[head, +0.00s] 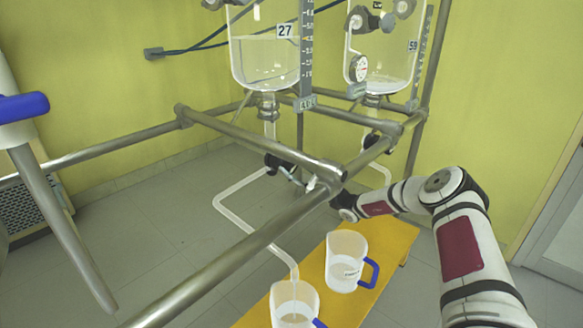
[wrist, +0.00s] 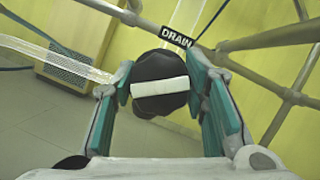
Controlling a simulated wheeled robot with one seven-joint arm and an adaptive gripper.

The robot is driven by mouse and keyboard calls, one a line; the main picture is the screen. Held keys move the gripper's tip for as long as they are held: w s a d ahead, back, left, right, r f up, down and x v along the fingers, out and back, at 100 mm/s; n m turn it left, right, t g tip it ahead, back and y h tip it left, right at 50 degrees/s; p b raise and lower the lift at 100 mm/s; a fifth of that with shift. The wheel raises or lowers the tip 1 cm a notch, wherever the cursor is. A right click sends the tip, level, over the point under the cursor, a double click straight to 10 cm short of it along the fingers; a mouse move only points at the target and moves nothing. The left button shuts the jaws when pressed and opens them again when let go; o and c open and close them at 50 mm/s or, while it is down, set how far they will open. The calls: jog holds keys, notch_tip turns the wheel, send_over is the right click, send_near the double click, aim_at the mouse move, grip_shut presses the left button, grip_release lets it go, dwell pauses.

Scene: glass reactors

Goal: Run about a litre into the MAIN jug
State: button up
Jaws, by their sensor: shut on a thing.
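My gripper (wrist: 160,88) is shut on a round black drain knob (wrist: 160,72) with a white bar lying nearly level across it. A label reading DRAIN (wrist: 177,37) sits just behind it. In the head view the black valve (head: 278,164) is under glass vessel 27 (head: 265,62), which holds clear liquid; the frame rail hides most of my gripper. A clear tube (head: 235,212) runs from the valve to a front jug (head: 284,297) with a blue handle. A second jug (head: 343,250) stands behind it. Its label is too small to read; whether liquid flows is unclear.
Both jugs stand on a yellow bench (head: 392,240). A thick metal rail (head: 240,252) crosses in front of the valve. A second glass vessel (head: 392,68) with a dial gauge (head: 359,69) hangs at the right. Grey floor is open at the left.

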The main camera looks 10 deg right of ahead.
dwell(0.3)
jog(key=o, duration=1.2)
jog(key=v, duration=1.2)
jog(key=shift+w, duration=0.1)
